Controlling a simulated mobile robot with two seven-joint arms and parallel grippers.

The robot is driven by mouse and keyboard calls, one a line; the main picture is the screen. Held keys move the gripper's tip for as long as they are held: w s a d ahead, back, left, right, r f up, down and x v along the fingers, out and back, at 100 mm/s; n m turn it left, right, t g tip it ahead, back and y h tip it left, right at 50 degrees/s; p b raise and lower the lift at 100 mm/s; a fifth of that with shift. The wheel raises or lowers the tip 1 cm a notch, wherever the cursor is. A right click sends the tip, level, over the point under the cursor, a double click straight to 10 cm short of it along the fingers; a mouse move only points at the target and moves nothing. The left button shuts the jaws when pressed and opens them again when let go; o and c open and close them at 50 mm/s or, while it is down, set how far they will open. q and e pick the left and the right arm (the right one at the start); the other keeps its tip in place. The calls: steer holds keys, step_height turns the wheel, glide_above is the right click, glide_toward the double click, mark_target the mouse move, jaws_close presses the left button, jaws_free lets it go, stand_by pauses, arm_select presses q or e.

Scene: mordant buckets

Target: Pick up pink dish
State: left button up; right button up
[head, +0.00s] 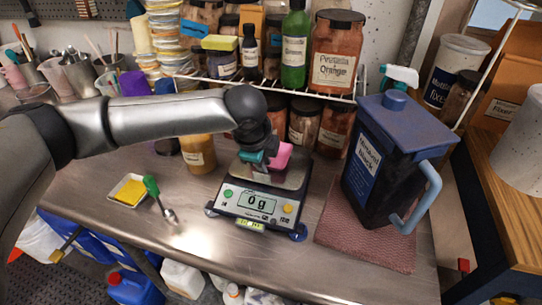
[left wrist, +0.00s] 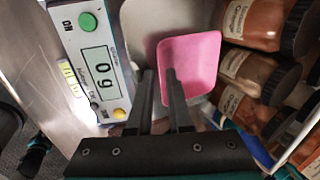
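The pink dish (head: 281,156) is a small square tray at the metal pan of the scale (head: 258,202). In the left wrist view the pink dish (left wrist: 192,58) shows empty, over the pan (left wrist: 150,25) by the jars. My left gripper (head: 266,158) is right at the dish in the head view and hides part of it. In the left wrist view its two dark fingers (left wrist: 159,78) stand apart at the dish's near left edge, one over the dish and one just outside it. Whether they touch the dish I cannot tell. My right gripper is out of view.
The scale display reads 0 g. A dark blue jug (head: 385,165) stands right on a reddish mat (head: 365,240). Jars on a wire rack (head: 300,92) stand behind the scale. The front counter is clear.

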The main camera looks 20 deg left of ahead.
arm_select(q)
steer(key=shift+f, duration=0.15)
stand_by(0.4)
jaws_close()
stand_by(0.4)
